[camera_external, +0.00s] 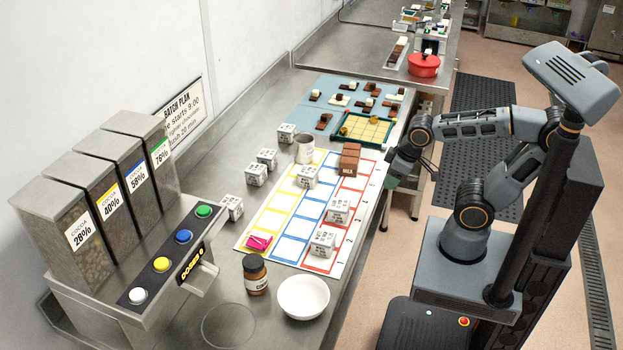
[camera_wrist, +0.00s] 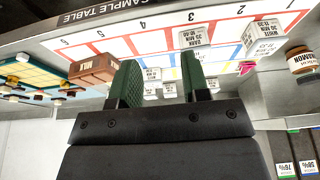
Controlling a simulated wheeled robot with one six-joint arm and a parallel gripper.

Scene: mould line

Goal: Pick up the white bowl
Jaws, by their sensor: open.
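The white bowl (camera_external: 303,297) sits upright and looks empty on the steel counter near its front edge, right of the brown jar. It does not show in the wrist view. My gripper (camera_external: 397,172) hangs beside the counter's front edge, well beyond the bowl, near the far end of the sample mat. In the wrist view my gripper (camera_wrist: 159,85) has its two green fingers spread apart with nothing between them.
White cubes and a brown block (camera_external: 349,159) stand on the sample mat (camera_external: 272,223). A dispenser (camera_external: 150,280) fills the left.

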